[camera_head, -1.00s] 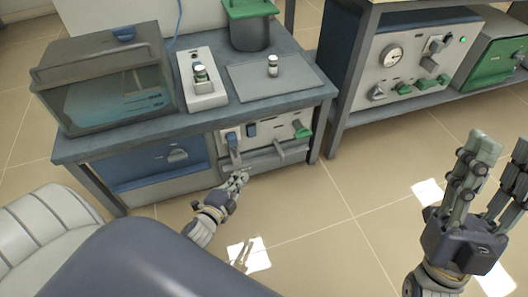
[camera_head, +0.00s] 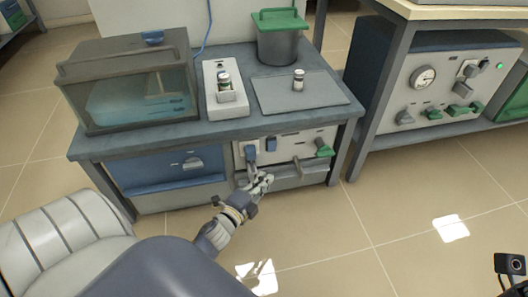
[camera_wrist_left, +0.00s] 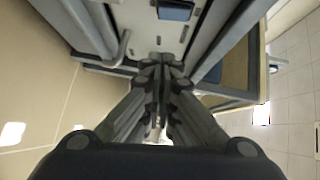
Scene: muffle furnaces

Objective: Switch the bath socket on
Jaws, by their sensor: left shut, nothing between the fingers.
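Under the bench, a pale panel (camera_head: 288,154) carries a blue plug-like part (camera_head: 250,154), a blue rectangular part (camera_head: 275,143), a grey lever and a green handle (camera_head: 323,149). I cannot tell for certain which of these is the bath socket. The glass water bath (camera_head: 130,85) stands on the bench above, at the left. My left gripper (camera_head: 262,179) is shut and empty just in front of the panel's lower left part. In the left wrist view its closed fingers (camera_wrist_left: 161,62) point at the panel, below a blue part (camera_wrist_left: 175,9).
On the bench (camera_head: 190,128) stand a white device with a vial (camera_head: 225,84), a green-lidded pot (camera_head: 279,38) and a grey plate with another vial (camera_head: 298,79). A table leg (camera_head: 344,165) bounds the panel at right. Another unit with a gauge (camera_head: 425,77) stands further right.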

